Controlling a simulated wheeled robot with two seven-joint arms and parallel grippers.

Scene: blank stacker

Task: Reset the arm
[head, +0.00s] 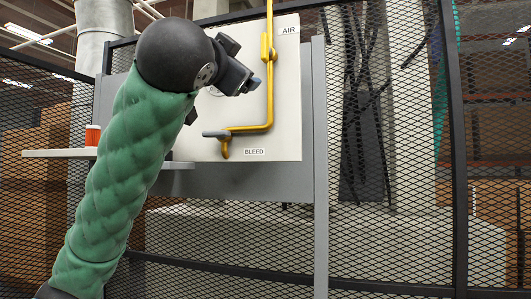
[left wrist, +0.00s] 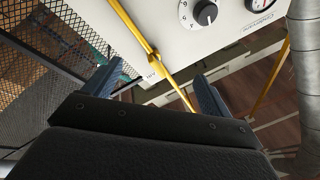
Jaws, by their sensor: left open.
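My left arm comes up from the lower left in the head view, with a green padded sleeve and a black ball-shaped wrist. My left gripper (head: 250,84) is raised in front of the white panel (head: 285,95), near the yellow pipe. In the left wrist view, the two blue-grey fingers of the gripper (left wrist: 155,92) are wide apart with nothing between them held. The yellow pipe (left wrist: 132,25) runs behind the gap between the fingers; I cannot tell whether anything touches it. My right gripper is not in view.
The panel carries "AIR" and "BLEED" labels, a yellow pipe (head: 270,100) with a grey-handled valve (head: 217,134), a dial (left wrist: 205,13) and a gauge (left wrist: 262,5). An orange cup (head: 93,135) stands on a shelf (head: 60,153) at left. Mesh fencing (head: 400,230) surrounds it.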

